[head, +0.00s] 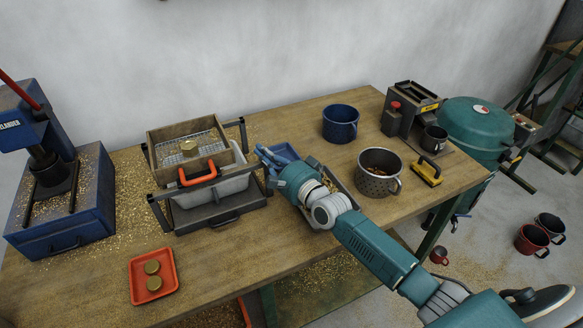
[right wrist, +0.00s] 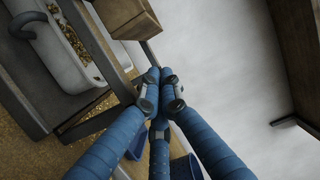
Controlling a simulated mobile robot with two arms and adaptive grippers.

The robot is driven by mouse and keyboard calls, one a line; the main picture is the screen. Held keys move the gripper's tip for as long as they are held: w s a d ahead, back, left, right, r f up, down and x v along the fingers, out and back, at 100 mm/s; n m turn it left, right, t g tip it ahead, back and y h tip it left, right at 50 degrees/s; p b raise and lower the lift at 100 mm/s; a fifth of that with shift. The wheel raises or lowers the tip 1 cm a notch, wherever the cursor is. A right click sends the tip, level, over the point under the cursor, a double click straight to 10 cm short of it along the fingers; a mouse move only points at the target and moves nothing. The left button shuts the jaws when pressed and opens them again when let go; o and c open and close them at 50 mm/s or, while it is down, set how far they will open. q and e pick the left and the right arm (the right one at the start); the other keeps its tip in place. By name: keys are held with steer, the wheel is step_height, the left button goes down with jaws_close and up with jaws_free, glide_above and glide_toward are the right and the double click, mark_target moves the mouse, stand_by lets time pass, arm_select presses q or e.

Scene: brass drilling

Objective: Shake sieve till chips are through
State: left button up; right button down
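In the right wrist view the bin (right wrist: 52,62) holds brass chips (right wrist: 72,38), and a corner of the wooden box (right wrist: 122,17) shows above. My right gripper (head: 259,151) is right of the frame; its blue fingers (right wrist: 155,76) meet at their tips near a dark bar, with nothing visible between them. My left gripper is not in view.
A blue press (head: 65,205) stands left, an orange tray (head: 136,278) with two brass discs in front. A blue container (head: 284,150) is behind my gripper. Chips litter the table (head: 225,285).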

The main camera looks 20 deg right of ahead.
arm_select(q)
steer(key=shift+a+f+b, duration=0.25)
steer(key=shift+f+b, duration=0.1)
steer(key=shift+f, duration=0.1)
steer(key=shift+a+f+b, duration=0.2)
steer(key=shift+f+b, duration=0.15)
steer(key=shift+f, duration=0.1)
arm_select(e)
steer(key=a+v, duration=0.1)
steer(key=v, duration=0.8)
steer(key=shift+s, duration=0.2)
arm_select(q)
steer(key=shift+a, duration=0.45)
